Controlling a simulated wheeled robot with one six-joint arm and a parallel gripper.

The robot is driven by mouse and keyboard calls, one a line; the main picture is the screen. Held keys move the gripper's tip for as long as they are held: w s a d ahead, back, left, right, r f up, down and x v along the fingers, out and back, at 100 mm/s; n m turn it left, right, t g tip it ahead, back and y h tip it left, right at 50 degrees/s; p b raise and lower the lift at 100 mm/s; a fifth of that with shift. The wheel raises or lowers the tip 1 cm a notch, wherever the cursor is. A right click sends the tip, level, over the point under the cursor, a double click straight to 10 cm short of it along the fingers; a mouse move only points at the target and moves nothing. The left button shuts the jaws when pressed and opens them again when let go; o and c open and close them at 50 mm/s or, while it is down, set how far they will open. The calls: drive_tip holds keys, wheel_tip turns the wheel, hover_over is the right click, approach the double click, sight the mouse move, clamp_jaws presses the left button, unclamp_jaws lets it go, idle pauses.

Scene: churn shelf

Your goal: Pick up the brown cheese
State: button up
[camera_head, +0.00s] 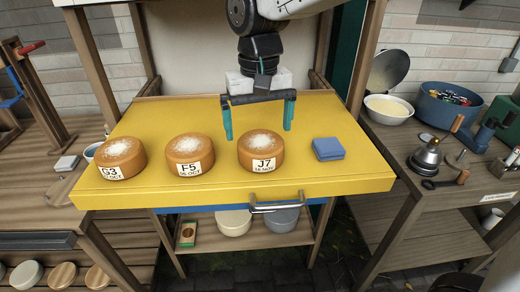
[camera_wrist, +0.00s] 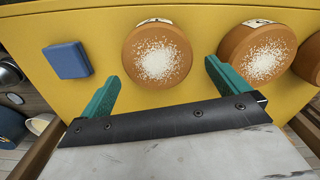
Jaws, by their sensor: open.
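Three brown cheeses with white powder on top stand in a row on the yellow tabletop (camera_head: 330,180). The left cheese (camera_head: 121,157) is labelled G3, the middle cheese (camera_head: 190,153) F5, and the right cheese (camera_head: 261,150) J7. My gripper (camera_head: 259,133) is open and empty, its green fingers above the table behind the J7 cheese. In the wrist view, the J7 cheese (camera_wrist: 157,60) lies ahead of and between the fingers (camera_wrist: 161,80), apart from them. The F5 cheese (camera_wrist: 258,52) is beyond the right finger. The G3 cheese (camera_wrist: 310,58) is partly cut off.
A blue folded cloth or block (camera_head: 328,149) lies right of the J7 cheese; it also shows in the wrist view (camera_wrist: 68,60). A metal handle (camera_head: 277,207) sticks out at the front edge. The right bench holds a white bowl (camera_head: 388,109) and a blue pot (camera_head: 447,106).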

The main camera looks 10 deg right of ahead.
sight(261, 141)
wheel_tip(261, 141, down, 6)
drive_tip(key=shift+s+d+r, duration=0.1)
drive_tip(key=shift+d, duration=0.05)
drive_tip(key=c, duration=1)
drive_tip(key=shift+r, duration=0.1)
